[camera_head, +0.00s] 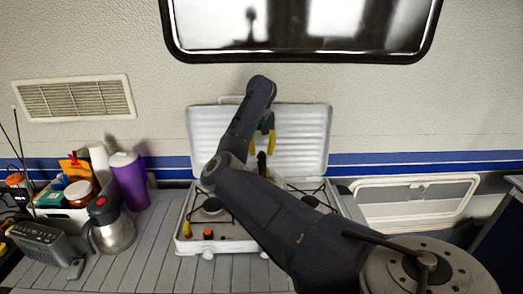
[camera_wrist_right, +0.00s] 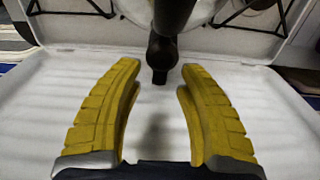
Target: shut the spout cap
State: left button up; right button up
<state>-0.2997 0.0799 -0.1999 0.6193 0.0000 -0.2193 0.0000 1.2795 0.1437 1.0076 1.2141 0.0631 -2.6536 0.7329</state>
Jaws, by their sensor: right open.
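My right gripper (camera_head: 261,143) is in front of the raised lid of a white camping stove, above its back part. In the right wrist view its two yellow fingers (camera_wrist_right: 158,72) are open and apart. A black stem-like part with a rounded end (camera_wrist_right: 163,47) lies between the fingertips, with gaps on both sides. A black part (camera_head: 262,160) also shows just below the fingers in the head view. I cannot tell whether it is the spout cap. A pale rounded surface (camera_wrist_right: 215,12) shows behind it. My right arm hides the stove's middle. My left gripper is not in view.
The stove's open lid (camera_head: 215,125) stands upright close behind the gripper. Left of the stove are a steel jug (camera_head: 113,228), a purple bottle (camera_head: 131,181), a grey radio (camera_head: 40,241) and a container of jars. The slatted counter (camera_head: 150,255) is clear at front left.

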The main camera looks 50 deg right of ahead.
jog(key=shift+r, duration=0.15)
notch_tip(320, 180, up, 12)
dwell(0.5)
jog(key=shift+o, duration=0.3)
jog(key=r, duration=0.4)
jog(key=shift+w+a+r, duration=0.1)
jog(key=shift+w+r, duration=0.25)
jog(key=shift+r, duration=0.05)
jog(key=shift+c, duration=0.3)
jog(key=f, duration=1.7)
jog(key=shift+d+f, duration=0.35)
jog(key=shift+d, duration=0.05)
